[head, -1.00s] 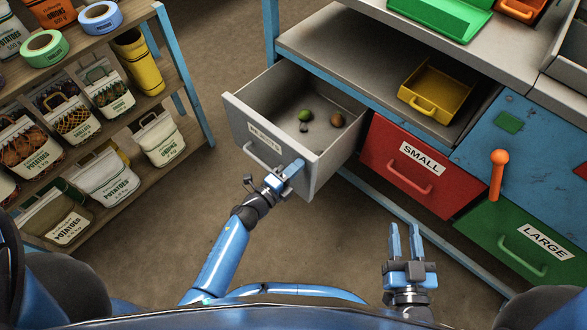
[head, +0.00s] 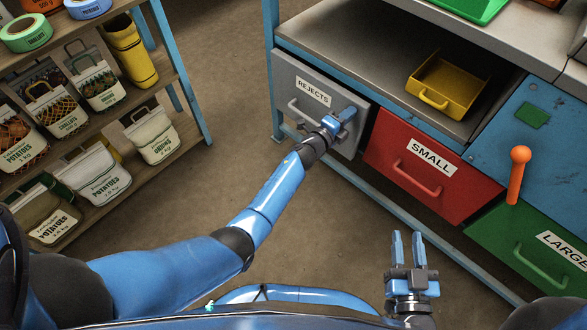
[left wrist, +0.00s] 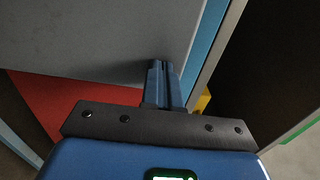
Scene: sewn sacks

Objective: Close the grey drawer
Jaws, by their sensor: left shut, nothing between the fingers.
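The grey drawer (head: 300,88), labelled REJECTS, sits in the blue-framed workbench. Its front looks about level with the frame and its inside is hidden; I cannot tell if a small gap is left. My left gripper (head: 345,116) is shut and empty at the right part of the drawer front, right of the handle. In the left wrist view the shut fingers (left wrist: 165,80) are against or very near the grey front (left wrist: 90,35). My right gripper (head: 408,248) is open and empty, above the floor in front of the red drawer.
A red drawer (head: 420,175) labelled SMALL and a green drawer (head: 520,245) labelled LARGE are to the right. A yellow tray (head: 445,85) lies on the bench shelf. A rack of sacks (head: 95,175) stands at left, with bare floor between.

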